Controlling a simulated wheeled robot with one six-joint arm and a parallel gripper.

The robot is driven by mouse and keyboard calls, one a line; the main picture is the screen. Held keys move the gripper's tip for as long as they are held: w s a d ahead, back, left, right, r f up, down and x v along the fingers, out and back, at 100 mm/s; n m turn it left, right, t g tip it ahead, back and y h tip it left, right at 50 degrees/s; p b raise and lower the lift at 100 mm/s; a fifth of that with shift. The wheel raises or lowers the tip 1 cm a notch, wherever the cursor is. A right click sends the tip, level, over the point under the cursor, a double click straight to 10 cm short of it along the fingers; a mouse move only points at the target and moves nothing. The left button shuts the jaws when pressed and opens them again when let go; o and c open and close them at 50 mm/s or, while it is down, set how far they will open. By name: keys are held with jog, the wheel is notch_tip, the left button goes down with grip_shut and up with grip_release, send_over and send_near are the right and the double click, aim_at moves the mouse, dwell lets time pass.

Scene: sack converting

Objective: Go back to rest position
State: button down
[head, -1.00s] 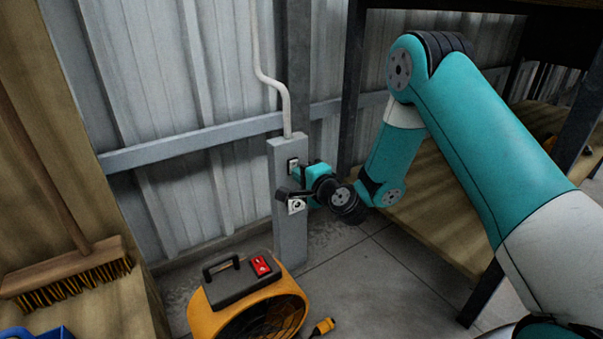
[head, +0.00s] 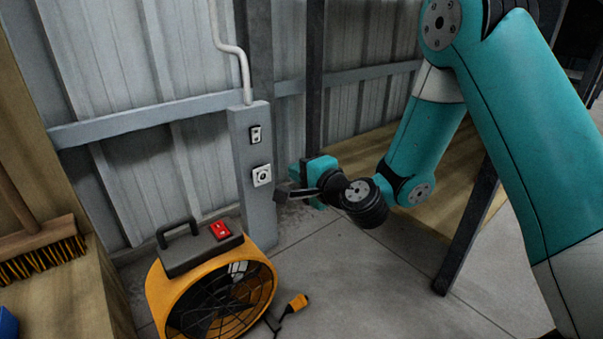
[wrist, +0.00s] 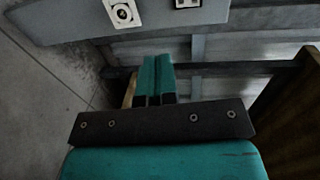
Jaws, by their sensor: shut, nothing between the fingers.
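My gripper (head: 281,195) is at the end of my teal arm, to the right of a grey post (head: 250,205) and apart from it. Its two fingers are together with nothing between them, and they also show in the wrist view (wrist: 157,75). The post carries a white socket (head: 262,175) and a switch (head: 256,134) above it. In the wrist view the socket (wrist: 122,12) and part of the switch (wrist: 187,3) show at the top, beyond the fingers.
An orange fan (head: 215,285) with a red switch stands on the floor below the post. Its yellow plug (head: 299,302) lies on the floor. A broom (head: 45,245) is at left. A wooden shelf (head: 350,155) on dark legs is behind my arm.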

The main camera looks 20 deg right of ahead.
jog(key=s+a+r+n+g+y+p, duration=0.2)
jog(key=s+a+r+n+g+p, duration=0.2)
jog(key=s+r+n+p, duration=0.45)
jog(key=s+a+r+n+g+y+p, duration=0.2)
jog(key=s+a+r+n+g+p, duration=0.25)
jog(key=r, duration=0.65)
jog(key=s+d+r+n+g+h+p, duration=0.3)
jog(key=s+d+r+n+p, duration=0.1)
jog(key=s+r+p, duration=0.4)
jog(key=s+d+r+n+g+h+p, duration=0.35)
jog(key=s+r+p, duration=0.3)
jog(key=s, duration=0.35)
notch_tip(320, 180, up, 38)
jog(key=p, duration=3.6)
jog(key=shift+s+f+p, duration=0.2)
jog(key=shift+f+p, duration=0.05)
jog(key=shift+p, duration=0.15)
jog(key=shift+s+d+f+y, duration=0.1)
jog(key=shift+y, duration=0.15)
